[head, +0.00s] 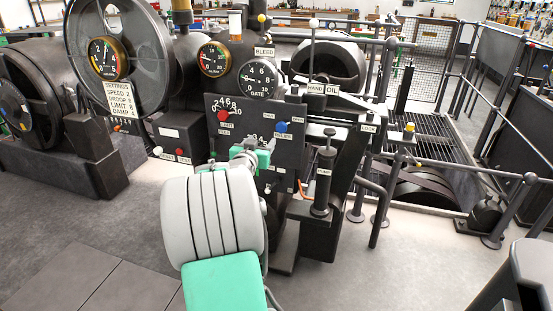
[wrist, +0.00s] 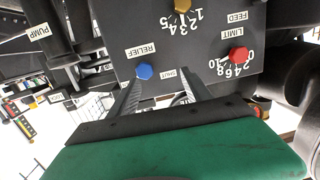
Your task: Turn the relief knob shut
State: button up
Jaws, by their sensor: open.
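The relief knob is a small blue knob on a dark panel, right of centre in the head view (head: 282,127). In the wrist view the blue relief knob (wrist: 144,72) is beside a RELIEF label, with a small SHUT label (wrist: 168,73) to its right. My gripper (wrist: 158,80) is open and empty, its two dark fingers pointing at the panel. The blue knob appears near the left fingertip, not centred between the fingers. I cannot tell how far the tips are from the panel.
A red limit knob (head: 222,115) is on the same panel. A yellow knob (wrist: 182,5) shows at the wrist view's top edge. Gauges, a hand oil lever and a black pump cylinder (head: 322,180) stand close by. Open floor (head: 60,250) lies at the left front.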

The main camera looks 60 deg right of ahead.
aim_at(281, 129)
jog(key=shift+m+g+h, duration=0.3)
jog(key=shift+m+h, duration=0.1)
jog(key=shift+h, duration=0.3)
jog(key=d, duration=0.3)
jog(key=s+d, duration=0.1)
jog(key=d, duration=0.2)
jog(key=s+d, duration=0.1)
jog(key=d, duration=0.2)
jog(key=shift+s+d+f+b, duration=0.25)
jog(key=shift+d+f+b, duration=0.05)
jog(key=shift+d+f, duration=0.05)
jog(key=shift+w+d+r, duration=0.35)
jog(key=shift+w, duration=0.05)
